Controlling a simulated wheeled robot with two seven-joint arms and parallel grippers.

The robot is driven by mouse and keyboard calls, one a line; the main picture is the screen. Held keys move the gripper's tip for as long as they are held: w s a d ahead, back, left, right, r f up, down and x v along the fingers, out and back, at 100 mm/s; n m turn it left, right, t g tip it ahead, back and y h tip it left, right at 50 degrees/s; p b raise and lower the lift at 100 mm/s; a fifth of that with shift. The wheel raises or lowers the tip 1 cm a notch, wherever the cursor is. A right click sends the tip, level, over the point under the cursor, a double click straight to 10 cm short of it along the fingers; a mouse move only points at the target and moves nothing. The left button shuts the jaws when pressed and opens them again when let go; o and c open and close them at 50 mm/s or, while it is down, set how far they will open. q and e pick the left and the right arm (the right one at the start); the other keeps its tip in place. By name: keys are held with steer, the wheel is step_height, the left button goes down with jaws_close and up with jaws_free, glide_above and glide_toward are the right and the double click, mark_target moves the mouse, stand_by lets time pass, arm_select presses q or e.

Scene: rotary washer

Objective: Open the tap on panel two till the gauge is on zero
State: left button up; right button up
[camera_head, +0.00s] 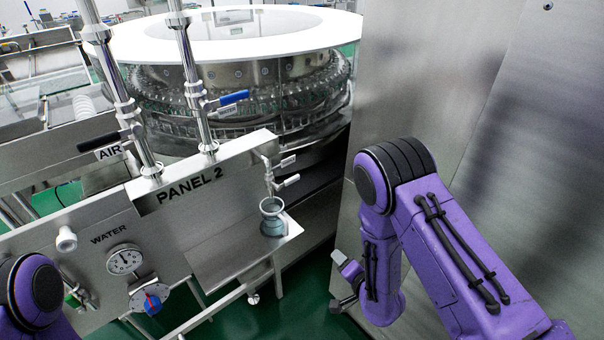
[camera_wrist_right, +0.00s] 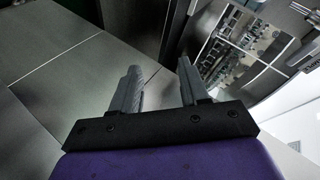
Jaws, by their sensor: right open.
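The steel panel labelled PANEL 2 (camera_head: 225,178) stands left of centre in the head view. A round white gauge (camera_head: 124,259) sits under the word WATER; its needle is too small to read. Below it is a round tap knob (camera_head: 152,302), blue and red, on a grey flange. My right gripper (camera_head: 338,284) is open and empty, low and well to the right of the panel and knob. Its two grey fingers stand apart in the right wrist view (camera_wrist_right: 157,70), with nothing between them. My left gripper is out of view; only a purple arm part shows at lower left.
A blue-handled valve (camera_head: 233,97) and a black-handled AIR valve (camera_head: 98,140) sit on upright pipes. Small spouts (camera_head: 287,161) hang above a grey cup (camera_head: 272,217) on a steel shelf (camera_head: 215,255). A steel wall (camera_head: 440,80) stands right, close to my right arm.

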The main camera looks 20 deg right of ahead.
steer(key=w+a+r+m+t+y, duration=0.1)
steer(key=w+a+r+t+y, duration=0.15)
steer(key=w+r, duration=0.5)
steer(key=m+t+y, duration=0.1)
steer(key=t+y, duration=0.1)
steer(key=y, duration=0.2)
glide_toward(294, 181)
steer(key=x, duration=0.3)
steer(key=p+x, duration=0.3)
steer(key=x, duration=0.6)
steer(key=shift+r, duration=0.1)
steer(key=shift+w, duration=0.25)
jaws_close()
